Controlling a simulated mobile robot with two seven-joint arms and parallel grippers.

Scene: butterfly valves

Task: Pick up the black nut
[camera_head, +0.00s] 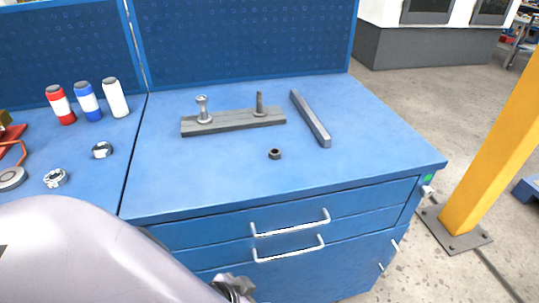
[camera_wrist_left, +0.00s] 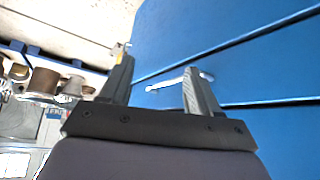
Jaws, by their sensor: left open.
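The black nut (camera_head: 275,154) lies on the blue workbench top (camera_head: 220,185), in front of a grey bar (camera_head: 232,122) that holds two upright bolts. My left gripper (camera_wrist_left: 158,80) is open and empty in the left wrist view, with a blue drawer front and its handle beyond the fingers. In the head view my left arm comes in from the lower left, in front of the bench and below its top. The nut is not visible in the left wrist view. My right gripper is not in view.
A loose grey bar (camera_head: 310,118) lies right of the nut. Silver fittings (camera_head: 102,150) and red, blue (camera_head: 88,101) and white cans stand on the left. Drawer handles (camera_head: 290,223) stick out in front. A yellow post (camera_head: 495,150) stands right. The bench top around the nut is clear.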

